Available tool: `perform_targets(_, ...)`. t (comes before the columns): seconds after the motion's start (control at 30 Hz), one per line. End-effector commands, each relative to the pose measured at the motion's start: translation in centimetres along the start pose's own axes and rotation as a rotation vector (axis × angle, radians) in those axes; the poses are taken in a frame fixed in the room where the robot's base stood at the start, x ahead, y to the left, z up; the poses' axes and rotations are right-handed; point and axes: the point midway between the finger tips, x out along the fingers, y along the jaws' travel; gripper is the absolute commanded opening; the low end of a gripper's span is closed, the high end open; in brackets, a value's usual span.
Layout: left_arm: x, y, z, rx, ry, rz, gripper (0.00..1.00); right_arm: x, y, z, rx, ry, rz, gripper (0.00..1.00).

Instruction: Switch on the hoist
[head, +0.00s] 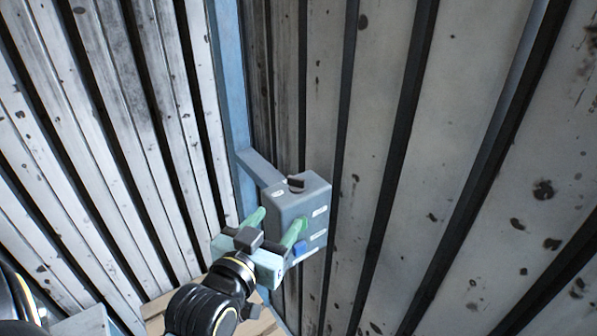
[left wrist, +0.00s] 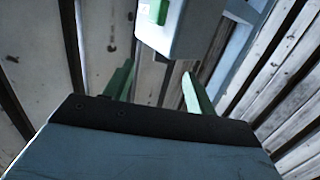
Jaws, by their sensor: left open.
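A grey control box (head: 312,195) is fixed by a bracket to a blue post. It has a dark notched part (head: 295,184) on top, pale labels and a blue button (head: 299,249) low on its face. My left gripper (head: 280,218) is open, its two green fingers in front of the box's lower left part; contact cannot be told. In the left wrist view the box (left wrist: 182,38) is beyond and above the open fingers (left wrist: 158,82), with a green button (left wrist: 158,12) on it. Nothing shows between the fingers. My right gripper is not in view.
The blue post (head: 232,100) runs upright beside the box. Stained slatted metal walls (head: 100,130) stand left and right (head: 450,200), meeting near the post. A wooden surface (head: 155,307) shows low, behind my left arm.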

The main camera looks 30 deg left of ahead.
Motion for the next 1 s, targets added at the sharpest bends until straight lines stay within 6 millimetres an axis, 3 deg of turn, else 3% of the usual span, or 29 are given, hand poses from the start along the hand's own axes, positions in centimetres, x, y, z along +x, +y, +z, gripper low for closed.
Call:
perform_targets(0.13, 0.2, -0.7, -1.7, -0.007, 0.087, -0.033, 0.56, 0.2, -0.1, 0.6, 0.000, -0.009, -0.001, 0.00)
perform_targets(0.47, 2.8, -0.8, -1.8, -0.007, 0.106, -0.036, 0.56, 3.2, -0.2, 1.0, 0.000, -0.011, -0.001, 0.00)
perform_targets(1.0, 12.0, -1.1, -3.1, -0.007, 0.097, -0.035, 0.56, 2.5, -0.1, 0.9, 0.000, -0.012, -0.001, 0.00)
